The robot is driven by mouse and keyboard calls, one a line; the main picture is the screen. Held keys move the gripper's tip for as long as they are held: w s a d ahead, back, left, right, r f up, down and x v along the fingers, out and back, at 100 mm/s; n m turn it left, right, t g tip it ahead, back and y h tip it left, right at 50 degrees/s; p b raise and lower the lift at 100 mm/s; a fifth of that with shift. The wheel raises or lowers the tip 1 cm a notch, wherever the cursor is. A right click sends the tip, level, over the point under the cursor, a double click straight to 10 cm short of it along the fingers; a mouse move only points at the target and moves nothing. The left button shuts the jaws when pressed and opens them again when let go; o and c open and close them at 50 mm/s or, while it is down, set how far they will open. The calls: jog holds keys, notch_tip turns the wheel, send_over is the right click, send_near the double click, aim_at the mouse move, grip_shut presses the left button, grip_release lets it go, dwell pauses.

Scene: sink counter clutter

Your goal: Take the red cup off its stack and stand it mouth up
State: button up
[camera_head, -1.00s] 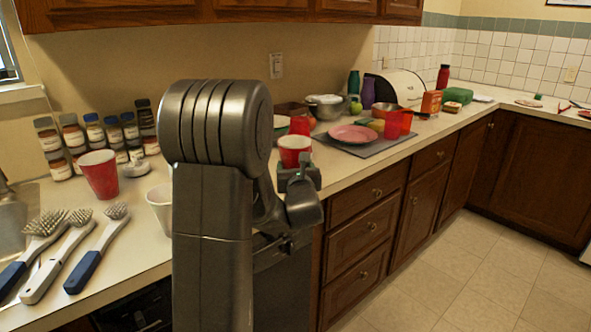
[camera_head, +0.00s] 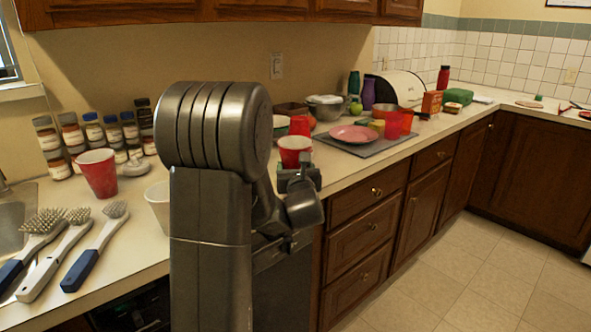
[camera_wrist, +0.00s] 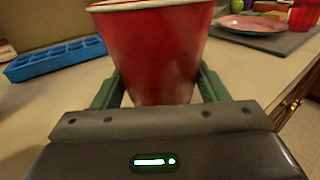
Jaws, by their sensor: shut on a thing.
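A red cup with a white rim (camera_wrist: 160,45) stands mouth up between the two green fingers of my gripper (camera_wrist: 157,86), which is shut on it. In the head view this cup (camera_head: 295,152) shows just beyond my arm, above the gripper. Its base is partly hidden by the gripper, so I cannot tell whether it touches the counter. Another red cup (camera_head: 98,175) stands mouth up on the counter at the left. A white cup (camera_head: 157,204) is partly hidden behind my arm. I cannot make out a stack under the held cup.
Several brushes (camera_head: 95,248) lie at the front left by the sink. Spice jars (camera_head: 93,132) line the wall. A blue tray (camera_wrist: 55,60) lies left of the held cup in the wrist view. A pink plate (camera_head: 354,134) sits on a grey mat to the right, near more red cups (camera_head: 393,125).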

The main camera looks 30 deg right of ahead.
jog(key=shift+f+b, duration=0.25)
jog(key=shift+b, duration=0.3)
jog(key=o, duration=1)
jog(key=shift+s, duration=0.1)
jog(key=b+v, duration=0.1)
jog(key=v, duration=1.2)
jog(key=shift+s+a, duration=0.2)
jog(key=shift+s, duration=0.1)
jog(key=p+x, duration=0.1)
jog(key=x, duration=1.3)
jog(key=shift+r+p, duration=0.15)
jog(key=shift+p, duration=0.2)
